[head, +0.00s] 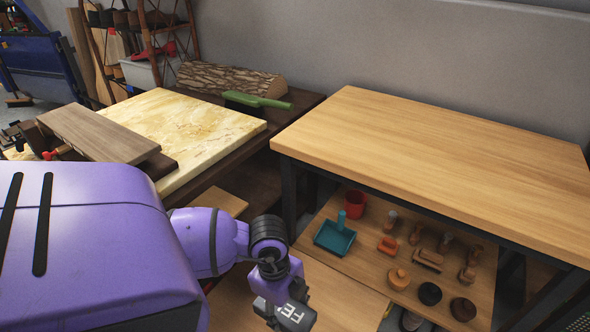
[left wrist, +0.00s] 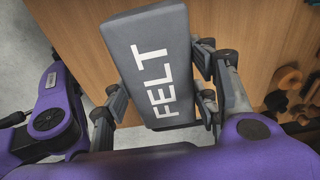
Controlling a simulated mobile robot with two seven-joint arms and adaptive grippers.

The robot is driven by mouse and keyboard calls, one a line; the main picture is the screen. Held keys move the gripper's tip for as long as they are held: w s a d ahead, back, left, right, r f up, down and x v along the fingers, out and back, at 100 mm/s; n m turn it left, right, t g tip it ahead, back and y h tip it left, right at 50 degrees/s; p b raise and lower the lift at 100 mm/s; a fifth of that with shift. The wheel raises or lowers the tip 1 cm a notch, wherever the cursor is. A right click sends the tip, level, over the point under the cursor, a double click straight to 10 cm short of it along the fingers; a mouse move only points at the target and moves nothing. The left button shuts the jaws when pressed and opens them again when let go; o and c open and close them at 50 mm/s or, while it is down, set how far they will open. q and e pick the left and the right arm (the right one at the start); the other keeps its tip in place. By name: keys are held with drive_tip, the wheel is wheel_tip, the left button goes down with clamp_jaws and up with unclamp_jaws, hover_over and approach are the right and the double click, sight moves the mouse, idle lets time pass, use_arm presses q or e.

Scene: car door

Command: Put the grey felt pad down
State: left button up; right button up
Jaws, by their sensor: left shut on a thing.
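The grey felt pad (left wrist: 155,70) is a dark grey block with white letters "FELT" on its face. In the left wrist view it sits between the two fingers of my left gripper (left wrist: 160,88), which is shut on it. In the head view my left gripper (head: 275,284) is at the bottom middle, and only a corner of the pad (head: 298,316) shows below it. A wooden surface (head: 235,290) lies behind the pad; I cannot tell the gap between them. My right gripper is not in view.
A bare wooden table (head: 440,160) stands at the right. Its lower shelf holds a teal dustpan (head: 334,236), a red mug (head: 355,203) and several small wooden things. At the left, a bench carries a pale slab (head: 190,125), a plank (head: 98,132), a green brush (head: 257,100) and a log (head: 230,80).

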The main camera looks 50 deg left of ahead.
sight(294, 310)
use_arm(q)
drive_tip(key=shift+w+d+f+b, duration=0.2)
drive_tip(key=shift+w+f+b, duration=0.1)
drive_tip(key=shift+w+f, duration=0.7)
drive_tip(key=shift+w+d+f, duration=0.1)
drive_tip(key=shift+w+f, duration=0.1)
drive_tip(key=shift+f, duration=0.25)
wheel_tip(294, 310, down, 4)
drive_tip(key=shift+w+r+b, duration=0.15)
drive_tip(key=shift+r+b, duration=0.05)
drive_tip(key=shift+b, duration=0.9)
drive_tip(key=shift+r, duration=0.1)
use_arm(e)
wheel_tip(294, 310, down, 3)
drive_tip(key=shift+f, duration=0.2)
use_arm(q)
drive_tip(key=o, duration=1.2)
drive_tip(key=shift+c, duration=0.2)
